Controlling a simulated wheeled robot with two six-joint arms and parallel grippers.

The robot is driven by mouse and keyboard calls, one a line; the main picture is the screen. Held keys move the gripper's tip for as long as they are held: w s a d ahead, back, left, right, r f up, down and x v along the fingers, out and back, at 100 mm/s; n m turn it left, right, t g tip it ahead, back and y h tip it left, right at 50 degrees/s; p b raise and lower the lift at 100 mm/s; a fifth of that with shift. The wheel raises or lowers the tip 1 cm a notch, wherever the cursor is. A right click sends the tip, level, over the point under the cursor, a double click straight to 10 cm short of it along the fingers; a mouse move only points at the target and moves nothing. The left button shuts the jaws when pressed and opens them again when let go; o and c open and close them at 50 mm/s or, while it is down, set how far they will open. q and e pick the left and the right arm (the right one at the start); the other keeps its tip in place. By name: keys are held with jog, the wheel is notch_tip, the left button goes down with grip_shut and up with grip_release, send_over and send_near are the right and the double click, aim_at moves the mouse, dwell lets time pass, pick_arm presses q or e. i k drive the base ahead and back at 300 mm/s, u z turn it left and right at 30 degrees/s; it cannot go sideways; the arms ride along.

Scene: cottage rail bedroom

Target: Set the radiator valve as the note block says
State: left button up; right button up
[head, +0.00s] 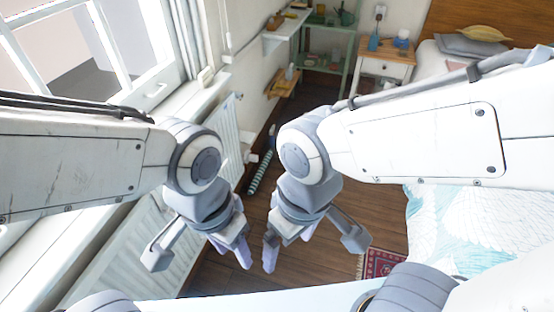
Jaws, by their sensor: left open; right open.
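The white ribbed radiator (150,245) runs along the wall under the window at the left; its far part shows beyond my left arm. A small white fitting (251,157) sits low at its far end and may be the valve; no setting can be read. I cannot pick out the note block for certain; a small pale object (206,76) stands on the far end of the sill. My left gripper (200,256) is open and empty in front of the radiator. My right gripper (314,250) is open and empty above the floor, just right of the left one.
A striped roll (262,174) lies on the wooden floor (225,278). A bed (440,225) fills the right, with a red rug (382,263) beside it. A nightstand (386,68), green shelf unit (329,60) and white wall shelf (286,25) stand at the back.

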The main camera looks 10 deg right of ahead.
aim_at(254, 158)
jog(key=k, duration=1.15)
jog(key=z, duration=0.75)
jog(key=i, duration=1.8)
jog(key=u, duration=1.1)
jog(key=i, duration=0.4)
jog(key=u, duration=0.35)
